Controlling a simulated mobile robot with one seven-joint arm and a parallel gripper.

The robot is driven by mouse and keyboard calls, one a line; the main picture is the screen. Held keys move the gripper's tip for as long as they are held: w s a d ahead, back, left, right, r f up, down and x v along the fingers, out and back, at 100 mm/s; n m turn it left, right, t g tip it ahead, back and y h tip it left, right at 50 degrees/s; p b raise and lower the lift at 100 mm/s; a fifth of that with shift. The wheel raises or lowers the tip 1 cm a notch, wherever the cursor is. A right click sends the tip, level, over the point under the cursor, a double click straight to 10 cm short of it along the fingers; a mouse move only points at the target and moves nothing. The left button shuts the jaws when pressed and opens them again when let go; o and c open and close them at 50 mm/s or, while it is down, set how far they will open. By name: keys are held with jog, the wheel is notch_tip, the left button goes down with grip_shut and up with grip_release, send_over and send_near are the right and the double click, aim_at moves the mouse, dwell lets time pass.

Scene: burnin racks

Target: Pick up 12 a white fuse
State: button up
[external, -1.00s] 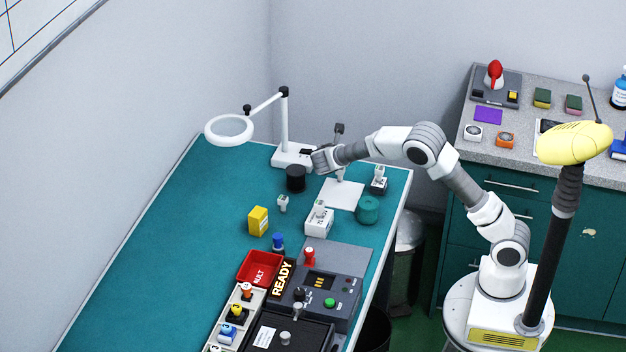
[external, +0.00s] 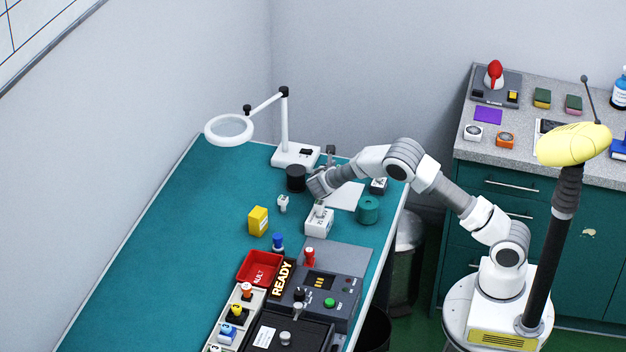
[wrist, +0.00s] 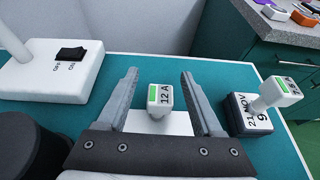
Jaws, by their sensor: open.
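A white fuse (wrist: 160,97) with a green stripe and the marking 12 A stands over a white sheet (wrist: 175,122) in the wrist view. My gripper (wrist: 160,76) is open, with one finger on each side of the fuse and a gap to both; I cannot tell how far the fuse lies beyond the fingertips. In the external view my arm's end is over the bench by the white sheet (external: 346,196), and the arm hides this fuse there. Another white fuse (wrist: 276,93) stands in a dark block (wrist: 247,117) marked 21 NOV to the right.
The lamp base (external: 296,155) and a black cylinder (external: 296,178) stand left of my arm's end. A teal round container (external: 368,210), a white block (external: 319,224) and a small white fuse-like piece (external: 283,203) are nearby. The left of the teal bench (external: 160,260) is clear.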

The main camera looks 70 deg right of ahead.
jog(key=shift+d+f, duration=0.25)
jog(key=shift+d, duration=0.3)
grip_shut()
jog(key=shift+r, duration=0.15)
